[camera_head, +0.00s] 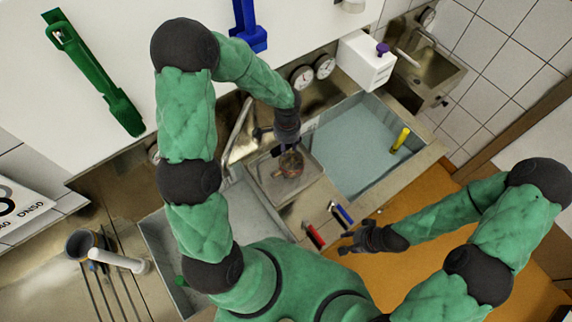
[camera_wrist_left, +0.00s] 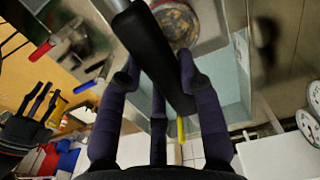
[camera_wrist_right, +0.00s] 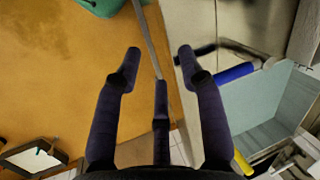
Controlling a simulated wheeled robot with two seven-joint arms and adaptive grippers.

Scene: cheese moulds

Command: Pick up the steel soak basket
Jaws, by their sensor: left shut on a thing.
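The steel soak basket (camera_head: 262,186), a shallow square tray, is between two water basins in the head view. A round brown patterned thing (camera_head: 290,163) lies in it. My left gripper (camera_head: 288,146) is over the basket's far side. In the left wrist view its fingers (camera_wrist_left: 160,85) are shut on a thick black bar (camera_wrist_left: 150,50), which looks like the basket's handle; the round thing (camera_wrist_left: 178,22) shows beyond it. Whether the basket is clear of the surface below, I cannot tell. My right gripper (camera_head: 350,242) is open and empty over the front counter edge; its spread fingers show in the right wrist view (camera_wrist_right: 160,65).
A blue-water basin (camera_head: 360,145) with a yellow-handled tool (camera_head: 400,139) is at right, another basin (camera_head: 240,205) at left. Red (camera_head: 314,236) and blue (camera_head: 342,214) handled tools lie on the front edge. A tap (camera_head: 237,130), gauges (camera_head: 302,77) and a white box (camera_head: 366,62) stand behind.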

